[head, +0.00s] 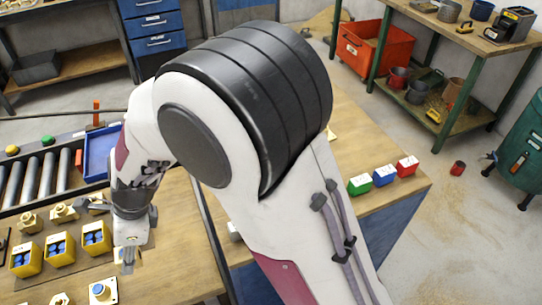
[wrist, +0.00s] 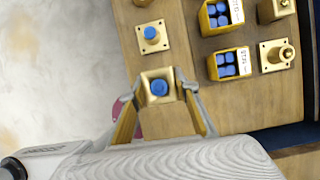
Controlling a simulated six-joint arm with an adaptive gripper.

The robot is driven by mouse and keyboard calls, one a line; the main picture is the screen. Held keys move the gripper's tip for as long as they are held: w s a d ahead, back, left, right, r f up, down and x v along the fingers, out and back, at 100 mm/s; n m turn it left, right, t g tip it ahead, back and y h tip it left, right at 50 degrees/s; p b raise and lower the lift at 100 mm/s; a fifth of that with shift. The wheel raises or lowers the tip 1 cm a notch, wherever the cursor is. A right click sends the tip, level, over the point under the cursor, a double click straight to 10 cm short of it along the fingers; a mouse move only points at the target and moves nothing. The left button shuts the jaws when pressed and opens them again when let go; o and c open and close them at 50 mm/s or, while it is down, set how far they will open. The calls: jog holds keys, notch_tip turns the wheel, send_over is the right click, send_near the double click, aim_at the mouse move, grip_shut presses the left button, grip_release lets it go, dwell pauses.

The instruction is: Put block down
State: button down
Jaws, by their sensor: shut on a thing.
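My gripper (wrist: 163,100) is shut on a square brass block (wrist: 149,77) with a blue round top, one finger on each side of it. In the head view my gripper (head: 129,256) points down over the wooden table at the lower left, and the block is hard to make out there. I cannot tell whether the block touches the table. A similar brass piece with a blue top on a square plate (wrist: 164,44) stands apart from the held block; it also shows in the head view (head: 104,300).
Yellow boxes with blue pegs (head: 60,248) and several brass fittings (head: 29,221) stand left of my gripper. Behind are a roller conveyor (head: 33,178) and a blue tray (head: 100,155). Green, blue and red boxes (head: 384,175) sit at the table's right. Bare wood surrounds my gripper's right side.

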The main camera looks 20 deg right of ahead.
jog(key=w+d+r+m+t, duration=0.1)
jog(key=w+d+r+m, duration=0.1)
jog(key=w+d, duration=0.5)
jog(key=w+d+r+m+t, duration=0.1)
jog(key=w+d+r+m, duration=0.2)
jog(key=w+d, duration=0.4)
jog(key=w+d+r+m+t+h, duration=0.1)
jog(key=w+d+r+m, duration=0.2)
jog(key=w+d, duration=0.5)
jog(key=d, duration=0.7)
jog(key=shift+d+r+m, duration=0.15)
jog(key=shift+r+m, duration=0.1)
jog(key=shift+m, duration=0.15)
jog(key=shift+f, duration=0.15)
jog(key=shift+f, duration=3)
jog(key=shift+f, duration=1.85)
jog(key=shift+f, duration=0.15)
